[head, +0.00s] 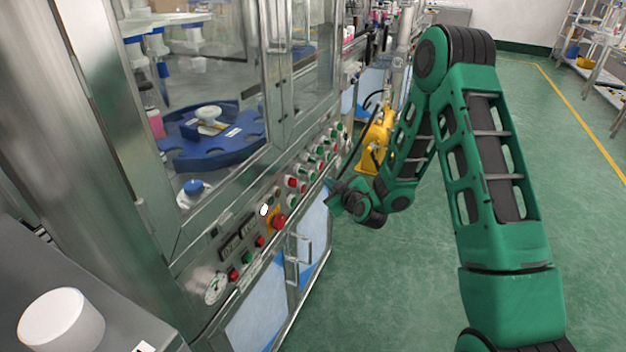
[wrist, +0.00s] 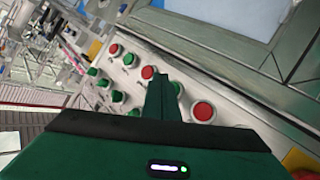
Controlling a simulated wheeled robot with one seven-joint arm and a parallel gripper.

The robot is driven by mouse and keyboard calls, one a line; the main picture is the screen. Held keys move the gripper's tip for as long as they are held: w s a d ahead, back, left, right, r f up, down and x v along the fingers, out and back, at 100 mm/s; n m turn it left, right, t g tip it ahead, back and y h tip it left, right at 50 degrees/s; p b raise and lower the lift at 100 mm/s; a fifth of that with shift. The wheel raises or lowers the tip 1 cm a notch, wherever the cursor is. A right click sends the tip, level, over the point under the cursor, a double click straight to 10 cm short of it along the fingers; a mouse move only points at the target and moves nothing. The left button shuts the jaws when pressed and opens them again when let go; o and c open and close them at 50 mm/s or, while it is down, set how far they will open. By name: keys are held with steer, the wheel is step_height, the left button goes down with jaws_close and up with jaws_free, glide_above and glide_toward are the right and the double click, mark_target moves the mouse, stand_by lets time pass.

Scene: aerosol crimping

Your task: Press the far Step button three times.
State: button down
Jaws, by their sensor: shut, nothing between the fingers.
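The control panel (head: 262,228) runs along the front of the machine and carries rows of red and green buttons. Their labels are too small to read, so I cannot tell which is the far Step button. In the wrist view, red buttons (wrist: 203,111) and green buttons (wrist: 117,96) sit around my gripper (wrist: 158,82). Its shut fingers point at the panel, between a red button (wrist: 147,72) and a green button (wrist: 176,88). I cannot tell if it touches either. In the head view my gripper (head: 331,190) is beside the panel, empty.
A red emergency knob on yellow (head: 278,221), a gauge (head: 215,288) and displays (head: 231,247) are on the nearer panel. A door handle (head: 301,258) sticks out below. A yellow machine (head: 375,143) stands beyond.

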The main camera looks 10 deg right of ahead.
steer(key=shift+w+a, duration=0.5)
steer(key=shift+a, duration=0.15)
stand_by(1.8)
steer(key=shift+w+a+r, duration=0.1)
steer(key=shift+w+a, duration=0.1)
steer(key=shift+a, duration=0.1)
steer(key=shift+w+a, duration=0.25)
steer(key=shift+a, duration=0.1)
stand_by(0.7)
steer(key=shift+d, duration=0.1)
steer(key=shift+s+d, duration=0.5)
steer(key=shift+d, duration=0.15)
stand_by(0.4)
steer(key=s+d, duration=0.1)
steer(key=d, duration=0.1)
steer(key=s+d, duration=0.1)
steer(key=shift+s+d, duration=0.4)
